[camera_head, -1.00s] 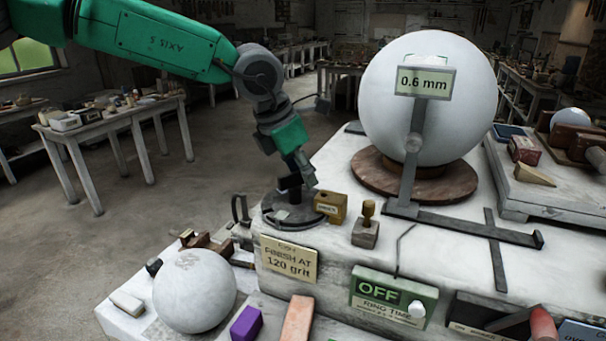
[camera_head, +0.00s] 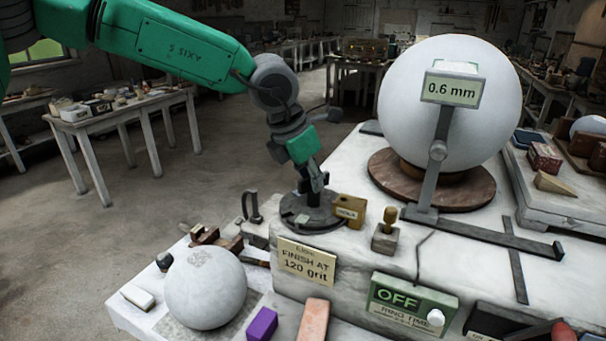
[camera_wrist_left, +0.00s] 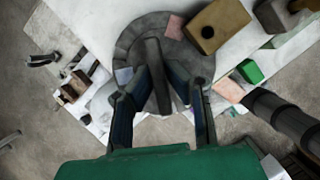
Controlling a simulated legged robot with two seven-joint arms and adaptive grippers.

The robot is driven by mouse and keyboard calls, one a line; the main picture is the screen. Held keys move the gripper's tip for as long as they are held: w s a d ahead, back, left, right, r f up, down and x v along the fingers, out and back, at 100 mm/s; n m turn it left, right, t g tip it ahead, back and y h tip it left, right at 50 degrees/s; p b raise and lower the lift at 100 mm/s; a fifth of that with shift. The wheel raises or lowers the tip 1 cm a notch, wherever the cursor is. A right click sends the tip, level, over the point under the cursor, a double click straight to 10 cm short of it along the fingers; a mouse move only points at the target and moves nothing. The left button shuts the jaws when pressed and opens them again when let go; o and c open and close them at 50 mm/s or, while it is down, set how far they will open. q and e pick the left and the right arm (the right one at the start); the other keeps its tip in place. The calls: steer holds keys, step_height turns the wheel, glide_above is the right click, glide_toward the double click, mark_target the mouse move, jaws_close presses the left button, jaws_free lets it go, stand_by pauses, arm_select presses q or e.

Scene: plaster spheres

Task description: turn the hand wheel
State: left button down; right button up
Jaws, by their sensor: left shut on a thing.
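The hand wheel (camera_head: 296,217) is a dark grey disc lying flat at the near left corner of the white plaster block. In the wrist view the wheel (camera_wrist_left: 132,38) shows from above, with a dark raised bar (camera_wrist_left: 154,62) across it. My left gripper (camera_head: 315,188) reaches down onto the wheel from above. In the wrist view its two dark fingers (camera_wrist_left: 158,82) stand on either side of the bar and are shut on it. The fingertips' contact is partly hidden in the head view. My right gripper is not in view.
A tan block (camera_head: 350,210) and a small brass-knobbed stand (camera_head: 386,238) sit close right of the wheel. A big white sphere (camera_head: 445,110) rests on a round wooden base, with a gauge reading 0.6 mm. A green box (camera_head: 412,300) reads OFF. A smaller sphere (camera_head: 205,288) stands front left.

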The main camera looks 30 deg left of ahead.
arm_select(q)
steer(key=shift+w+d+r, duration=0.1)
steer(key=shift+w+r, duration=0.2)
steer(key=shift+r, duration=0.2)
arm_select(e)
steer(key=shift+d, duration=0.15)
arm_select(q)
steer(key=c, duration=1.6)
jaws_free()
steer(key=shift+w+d+f, duration=0.1)
steer(key=shift+f, duration=0.2)
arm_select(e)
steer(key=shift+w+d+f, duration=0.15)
arm_select(q)
steer(key=shift+s+r, duration=0.2)
steer(key=shift+r, duration=0.2)
steer(key=v, duration=1.1)
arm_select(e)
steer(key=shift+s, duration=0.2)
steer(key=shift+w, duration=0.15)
